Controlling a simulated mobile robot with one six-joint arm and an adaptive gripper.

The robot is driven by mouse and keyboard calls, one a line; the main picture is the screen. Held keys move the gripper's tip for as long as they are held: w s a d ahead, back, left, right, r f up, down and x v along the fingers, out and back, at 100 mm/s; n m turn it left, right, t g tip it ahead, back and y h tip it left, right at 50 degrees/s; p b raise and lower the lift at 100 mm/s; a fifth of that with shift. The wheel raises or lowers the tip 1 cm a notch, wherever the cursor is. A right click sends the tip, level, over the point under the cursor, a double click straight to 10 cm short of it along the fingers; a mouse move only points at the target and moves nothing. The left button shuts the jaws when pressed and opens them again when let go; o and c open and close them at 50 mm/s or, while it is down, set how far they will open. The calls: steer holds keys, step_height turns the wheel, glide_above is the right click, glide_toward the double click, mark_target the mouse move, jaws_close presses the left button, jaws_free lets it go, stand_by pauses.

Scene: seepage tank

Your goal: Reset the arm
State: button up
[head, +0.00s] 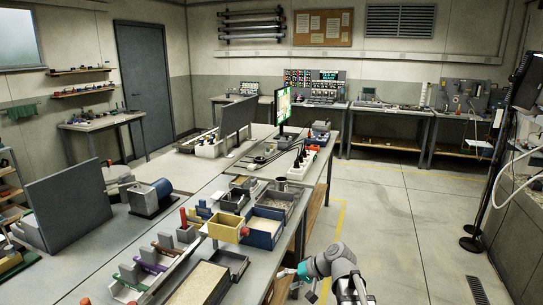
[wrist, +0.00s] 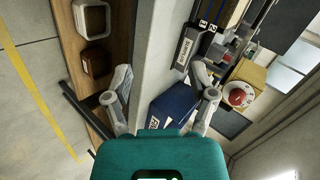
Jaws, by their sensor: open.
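My gripper (head: 287,273) is at the near right edge of the long workbench (head: 262,265), low in the head view, with my arm reaching in from the right. In the wrist view my gripper (wrist: 163,100) is open, its two fingers spread wide. Nothing is held between them. The bench's pale edge (wrist: 150,55) runs through the gap behind the fingers. A blue bin (wrist: 172,106) shows beside the right finger, and I cannot tell whether they touch.
A yellow box (head: 224,228) and a blue sand-filled bin (head: 262,240) stand on the bench near my gripper. A wooden shelf (wrist: 113,20) with small boxes lies under the bench edge. Open floor (head: 385,215) lies right of the bench.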

steer(key=s+d+f+g+h+p, duration=0.1)
steer(key=s+d+h+p, duration=0.3)
steer(key=s+d+h, duration=0.5)
steer(key=s+d+g, duration=0.1)
steer(key=s+d, duration=0.2)
steer(key=shift+f+n+h+p, duration=0.3)
steer(key=shift+h, duration=0.1)
stand_by(0.6)
